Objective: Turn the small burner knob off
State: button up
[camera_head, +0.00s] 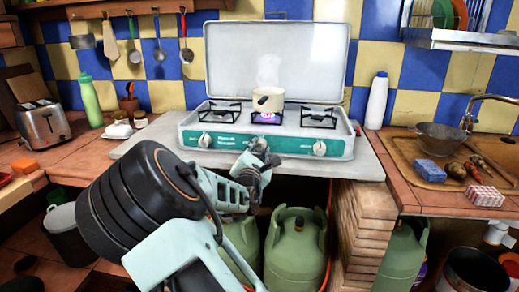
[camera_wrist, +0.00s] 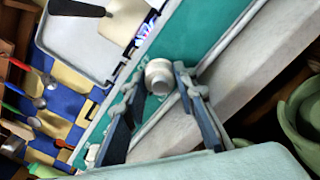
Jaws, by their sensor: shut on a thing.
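The small burner knob (camera_wrist: 158,74) is a pale round knob on the teal front panel of the camping stove (camera_head: 186,133). In the head view it is the middle knob (camera_head: 259,144), partly covered by my gripper (camera_head: 257,158). In the wrist view my gripper (camera_wrist: 156,84) has one dark finger on either side of the knob and is shut on it. A purple-blue flame (camera_head: 267,118) burns at the middle burner, under a small cream pot (camera_head: 268,99).
The left knob (camera_head: 204,140) and right knob (camera_head: 319,148) sit on the same panel, apart from my gripper. Green gas cylinders (camera_head: 295,250) stand below the counter beside stacked boards (camera_head: 362,235). A white bottle (camera_head: 377,101) stands right of the stove.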

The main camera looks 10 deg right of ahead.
jog(key=shift+m, duration=0.3)
jog(key=m+p, duration=0.1)
jog(key=m, duration=0.2)
jog(key=shift+m, duration=0.4)
jog(key=m, duration=0.4)
jog(key=shift+m, duration=0.3)
jog(key=m+b, duration=0.1)
jog(key=m, duration=0.3)
jog(key=shift+m, duration=0.3)
jog(key=shift+m+b, duration=0.75)
jog(key=shift+m, duration=1.35)
jog(key=o, duration=1.1)
